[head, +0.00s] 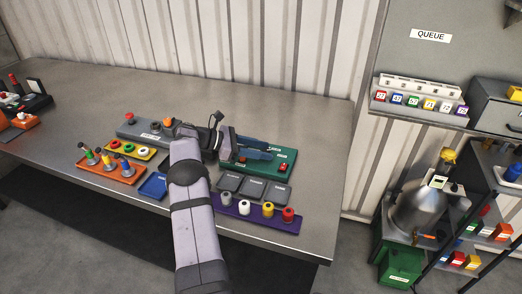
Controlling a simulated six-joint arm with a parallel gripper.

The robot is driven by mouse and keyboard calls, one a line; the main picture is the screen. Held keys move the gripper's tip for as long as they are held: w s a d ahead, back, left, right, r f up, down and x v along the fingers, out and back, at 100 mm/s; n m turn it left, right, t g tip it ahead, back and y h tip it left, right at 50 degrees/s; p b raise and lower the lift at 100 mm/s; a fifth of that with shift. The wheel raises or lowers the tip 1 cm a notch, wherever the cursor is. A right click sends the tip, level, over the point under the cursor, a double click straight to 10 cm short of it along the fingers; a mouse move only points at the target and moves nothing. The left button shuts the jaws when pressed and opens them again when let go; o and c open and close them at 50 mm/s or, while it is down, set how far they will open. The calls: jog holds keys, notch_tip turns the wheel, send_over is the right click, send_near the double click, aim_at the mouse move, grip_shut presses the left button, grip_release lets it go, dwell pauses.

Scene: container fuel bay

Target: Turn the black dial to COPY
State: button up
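I cannot make out the black dial or a COPY mark. A green panel (287,156) lies on the workbench with small white labels and a red part (284,167) at its right. My gripper (271,152) reaches over this panel from the left, with its blue fingers low above it or touching it. The fingers and wrist cover much of the panel, and a dial there may be hidden behind them. Whether the fingers hold anything is too small to tell. A grey panel (140,130) left of my wrist carries a red knob (130,118) and an orange-brown knob (168,122).
Grey square trays (252,188) and a purple tray (262,225) with several coloured rolls lie in front of the green panel. An orange rack (112,174), a yellow tray (142,154) and a blue tray (153,186) lie left. The bench's back is clear.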

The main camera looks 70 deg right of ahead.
dwell(0.3)
jog(key=shift+b+v, duration=0.9)
jog(key=shift+v, duration=2.75)
